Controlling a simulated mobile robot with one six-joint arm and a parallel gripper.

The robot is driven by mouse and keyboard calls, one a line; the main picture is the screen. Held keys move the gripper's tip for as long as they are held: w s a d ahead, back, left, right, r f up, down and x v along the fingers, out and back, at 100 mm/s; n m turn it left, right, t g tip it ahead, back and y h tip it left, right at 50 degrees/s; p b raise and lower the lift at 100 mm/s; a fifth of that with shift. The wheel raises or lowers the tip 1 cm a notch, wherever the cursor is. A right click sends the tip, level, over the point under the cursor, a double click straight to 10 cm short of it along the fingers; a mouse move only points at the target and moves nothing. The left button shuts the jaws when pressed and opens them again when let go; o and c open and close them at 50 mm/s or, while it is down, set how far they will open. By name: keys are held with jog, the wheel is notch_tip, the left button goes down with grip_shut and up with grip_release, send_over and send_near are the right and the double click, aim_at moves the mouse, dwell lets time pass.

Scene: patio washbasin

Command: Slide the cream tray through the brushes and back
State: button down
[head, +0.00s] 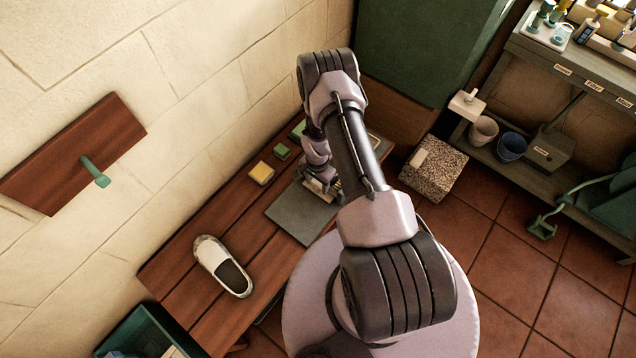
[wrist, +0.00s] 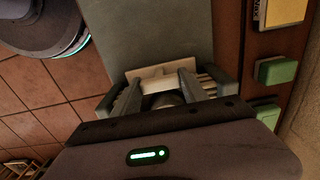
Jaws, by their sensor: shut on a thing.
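My gripper (wrist: 160,90) is low over the bench, with its fingers on either side of a small dark part, shut on the cream tray. The tray's pale edge (wrist: 150,73) shows just beyond the fingertips in the wrist view; my gripper hides the rest. Grey brush holders with pale bristles (wrist: 207,80) flank the fingers, close on both sides. In the head view my gripper (head: 323,190) is over the far end of a grey mat (head: 292,216); my arm covers most of the tray and brushes there.
The mat lies on a wooden bench (head: 190,268). A yellow sponge block (head: 260,173) and green block (head: 282,152) lie along its wall side. A white shoe (head: 222,266) lies nearer. A wooden wall board with a green peg (head: 95,172) hangs at left.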

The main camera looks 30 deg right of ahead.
jog(key=shift+w+d, duration=0.1)
jog(key=shift+d, duration=0.05)
jog(key=c, duration=0.6)
grip_release()
jog(key=shift+d, duration=0.15)
